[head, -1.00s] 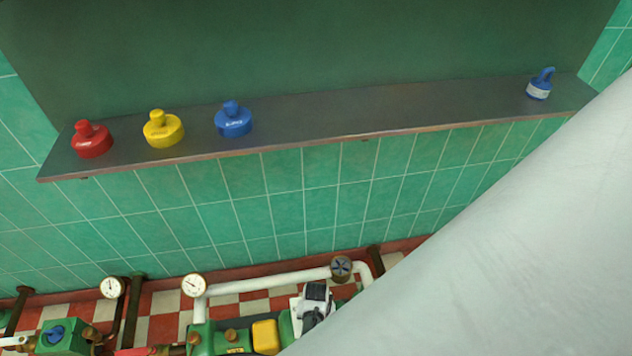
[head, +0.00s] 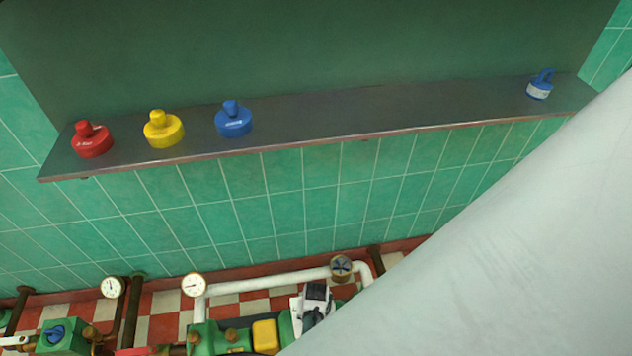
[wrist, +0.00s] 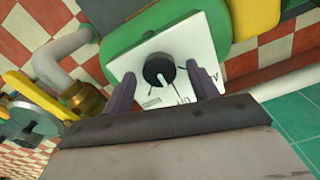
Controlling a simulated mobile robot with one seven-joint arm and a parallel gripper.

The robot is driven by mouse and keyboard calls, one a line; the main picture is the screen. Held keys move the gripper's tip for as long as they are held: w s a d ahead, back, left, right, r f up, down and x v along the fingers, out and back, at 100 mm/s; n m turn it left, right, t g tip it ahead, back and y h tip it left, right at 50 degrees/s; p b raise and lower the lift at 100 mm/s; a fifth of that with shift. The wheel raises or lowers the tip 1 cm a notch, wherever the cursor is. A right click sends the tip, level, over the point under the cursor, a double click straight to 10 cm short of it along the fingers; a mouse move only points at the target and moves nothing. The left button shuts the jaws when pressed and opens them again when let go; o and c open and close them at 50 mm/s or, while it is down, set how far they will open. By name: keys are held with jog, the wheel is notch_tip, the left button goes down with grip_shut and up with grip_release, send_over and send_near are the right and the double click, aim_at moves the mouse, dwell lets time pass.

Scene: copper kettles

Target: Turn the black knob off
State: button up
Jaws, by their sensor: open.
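The black knob (wrist: 158,69) shows in the wrist view on a white panel (wrist: 139,56) with dark markings around it. My gripper (wrist: 162,82) is open, with one purple finger to the left of the knob and the other to its right. Visible gaps separate the fingers from the knob in the picture; how far the tips are from the panel is hard to tell. In the head view a white box (head: 296,304) with dark parts stands on the green machine, and the knob cannot be made out there.
In the wrist view a white pipe (wrist: 65,45) with a brass fitting (wrist: 85,98) and a yellow part (wrist: 25,88) lie left. In the head view a shelf (head: 380,115) holds a red (head: 92,142), a yellow (head: 163,131) and two blue items. Gauges (head: 194,284) stand below.

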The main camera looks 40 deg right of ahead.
notch_tip(320, 180, up, 14)
jog(key=p, duration=0.1)
dwell(0.4)
jog(key=shift+s+f, duration=0.1)
jog(key=shift+f, duration=0.05)
dwell(0.3)
